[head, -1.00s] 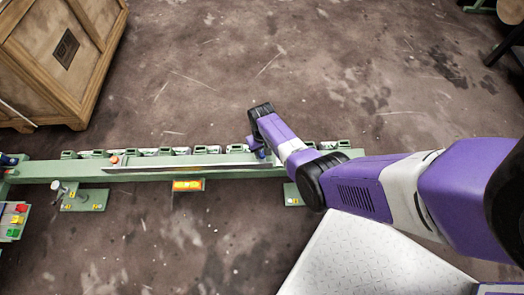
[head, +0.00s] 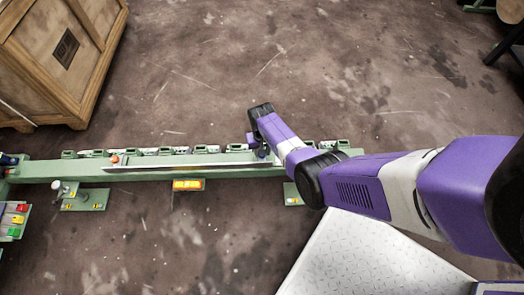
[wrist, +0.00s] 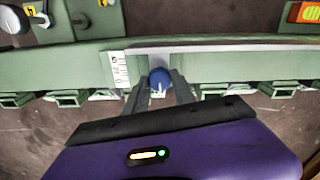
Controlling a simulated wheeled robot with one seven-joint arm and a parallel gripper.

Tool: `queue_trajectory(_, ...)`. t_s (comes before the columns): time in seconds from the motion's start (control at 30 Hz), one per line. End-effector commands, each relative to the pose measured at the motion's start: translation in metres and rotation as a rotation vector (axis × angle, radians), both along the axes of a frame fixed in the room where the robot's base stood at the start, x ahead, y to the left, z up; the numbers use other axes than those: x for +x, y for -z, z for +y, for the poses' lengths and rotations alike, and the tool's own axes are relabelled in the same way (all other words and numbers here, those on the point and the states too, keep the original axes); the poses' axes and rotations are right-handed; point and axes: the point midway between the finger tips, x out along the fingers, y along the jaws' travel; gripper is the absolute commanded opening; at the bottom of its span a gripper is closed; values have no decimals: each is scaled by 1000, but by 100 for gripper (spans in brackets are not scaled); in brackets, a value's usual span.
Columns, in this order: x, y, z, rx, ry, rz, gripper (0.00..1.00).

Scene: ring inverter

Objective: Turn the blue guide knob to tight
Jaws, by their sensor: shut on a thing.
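The blue guide knob (wrist: 159,79) is in the middle of the wrist view, in a gap of the green rail, with a pale pointer mark on its face. My gripper (wrist: 159,88) has one finger on each side of the knob and is shut on it. A white scale plate (wrist: 119,69) with dark marks sits just left of the knob. In the head view my gripper (head: 262,150) is at the right part of the green rail (head: 60,170), and my wrist mostly hides the knob there.
A wooden crate (head: 62,55) stands at the upper left. An orange-yellow unit (head: 188,185) hangs on the rail's near side. Red, yellow and green buttons (head: 17,218) are at the left edge. A pale metal plate (head: 365,255) lies at lower right. Open floor lies beyond the rail.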

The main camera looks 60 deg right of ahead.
Motion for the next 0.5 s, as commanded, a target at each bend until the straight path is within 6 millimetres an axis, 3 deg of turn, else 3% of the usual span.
queue_trajectory(0.37,0,-1,0,0,-1,0,40)
queue_trajectory(0.5,1,-15,0,-1,-1,-3,40)
